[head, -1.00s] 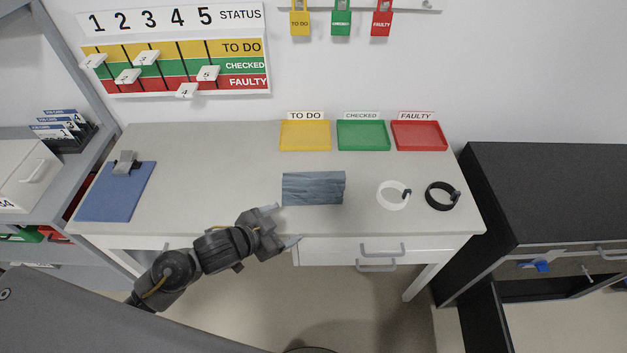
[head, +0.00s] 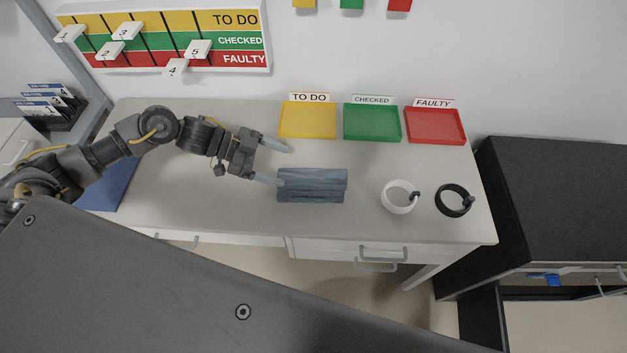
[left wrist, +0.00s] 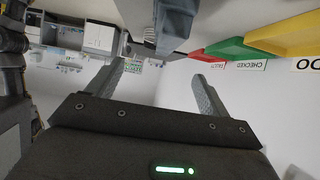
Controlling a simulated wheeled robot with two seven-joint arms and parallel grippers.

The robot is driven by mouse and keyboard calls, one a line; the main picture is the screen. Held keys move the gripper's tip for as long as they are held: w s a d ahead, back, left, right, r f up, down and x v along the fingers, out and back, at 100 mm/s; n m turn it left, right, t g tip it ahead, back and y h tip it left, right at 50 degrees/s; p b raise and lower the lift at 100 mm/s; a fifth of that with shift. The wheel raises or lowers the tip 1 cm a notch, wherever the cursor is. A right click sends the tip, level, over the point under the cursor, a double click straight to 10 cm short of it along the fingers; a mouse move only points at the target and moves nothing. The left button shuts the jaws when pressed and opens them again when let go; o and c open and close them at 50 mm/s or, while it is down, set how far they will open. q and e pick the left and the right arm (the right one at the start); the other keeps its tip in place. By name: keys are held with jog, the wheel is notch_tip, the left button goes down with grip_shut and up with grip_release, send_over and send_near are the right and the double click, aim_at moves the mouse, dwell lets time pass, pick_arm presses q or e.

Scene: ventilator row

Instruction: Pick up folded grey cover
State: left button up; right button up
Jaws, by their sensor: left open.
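The folded grey cover (head: 312,187) lies on the light table, a blue-grey ribbed bundle. It also shows at the top of the left wrist view (left wrist: 176,22), partly cut off by the frame. My left gripper (head: 281,165) is open and empty at the cover's left side, its fingers pointing right. In the head view the nearer fingertip meets the cover's upper left corner; I cannot tell if it touches. The farther fingertip is beyond the cover's back edge. Both fingers also show apart in the left wrist view (left wrist: 159,74). My right gripper is not in view.
Yellow (head: 308,120), green (head: 372,123) and red (head: 435,127) trays stand along the table's back. A white ring (head: 388,206) and a black ring (head: 441,207) lie right of the cover. A blue clipboard (head: 108,196) is partly hidden behind my left arm.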

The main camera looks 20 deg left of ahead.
aim_at(308, 175)
pick_arm(q)
jog(key=x, duration=0.2)
jog(key=shift+d+p, duration=0.3)
jog(key=shift+p, duration=0.1)
jog(key=shift+x, duration=1.15)
jog(key=shift+w+d+f, duration=0.1)
jog(key=shift+w+f, duration=0.05)
jog(key=shift+f, duration=0.1)
jog(key=shift+d+p, duration=0.15)
jog(key=shift+p, duration=0.2)
jog(key=p+x, duration=0.2)
jog(key=x, duration=0.2)
jog(key=shift+d+f, duration=0.1)
jog(key=shift+f, duration=0.25)
jog(key=shift+d+f, duration=0.15)
jog(key=shift+f, duration=0.05)
jog(key=c, duration=1.3)
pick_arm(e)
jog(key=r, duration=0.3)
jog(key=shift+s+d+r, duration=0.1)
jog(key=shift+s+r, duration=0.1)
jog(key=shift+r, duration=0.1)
